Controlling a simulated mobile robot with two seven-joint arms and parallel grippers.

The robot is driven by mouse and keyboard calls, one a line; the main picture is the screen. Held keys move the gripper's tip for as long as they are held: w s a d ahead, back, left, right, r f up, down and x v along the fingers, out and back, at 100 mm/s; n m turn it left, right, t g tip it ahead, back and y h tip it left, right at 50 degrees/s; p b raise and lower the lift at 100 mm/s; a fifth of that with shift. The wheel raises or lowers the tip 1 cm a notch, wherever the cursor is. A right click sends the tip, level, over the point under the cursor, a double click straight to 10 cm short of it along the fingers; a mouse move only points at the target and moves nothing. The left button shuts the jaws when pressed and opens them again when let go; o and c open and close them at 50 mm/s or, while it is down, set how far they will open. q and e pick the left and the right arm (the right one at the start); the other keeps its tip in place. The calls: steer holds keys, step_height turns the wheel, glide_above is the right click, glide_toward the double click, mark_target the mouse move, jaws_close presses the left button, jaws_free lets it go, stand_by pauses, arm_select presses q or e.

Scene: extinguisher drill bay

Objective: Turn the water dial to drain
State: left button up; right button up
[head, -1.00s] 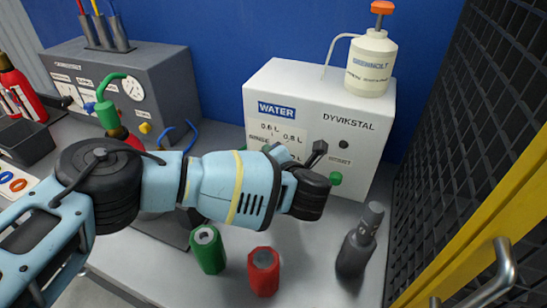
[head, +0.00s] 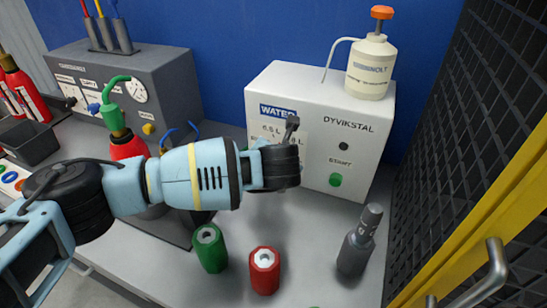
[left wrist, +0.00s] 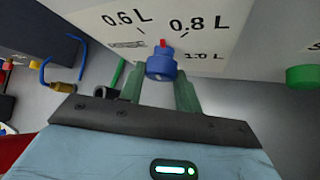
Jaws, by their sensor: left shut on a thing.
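The water dial (left wrist: 161,66) is a blue knob with a red pointer on the white dispenser's front. In the left wrist view its pointer stands nearly straight up, between the 0.6 L and 0.8 L marks. My left gripper (left wrist: 160,82) is shut on the dial, with one green finger on each side of it. The white water dispenser (head: 350,115) stands at the back of the bench. In the head view my left gripper (head: 278,165) is in front of its label panel, and the dial is hidden behind it. My right gripper is not in view.
A green start button (head: 335,180) is right of my gripper. Green (head: 209,248) and red (head: 264,270) cylinders and a dark grey bottle (head: 359,240) stand in front. A pump bottle (head: 371,68) tops the dispenser. A mesh door (head: 455,150) bounds the right.

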arm_select(q)
steer(key=shift+r+h, duration=0.1)
steer(key=shift+h, duration=0.3)
steer(key=o, duration=1)
steer(key=shift+c, duration=0.2)
steer(key=v, duration=0.8)
steer(key=shift+w, duration=0.15)
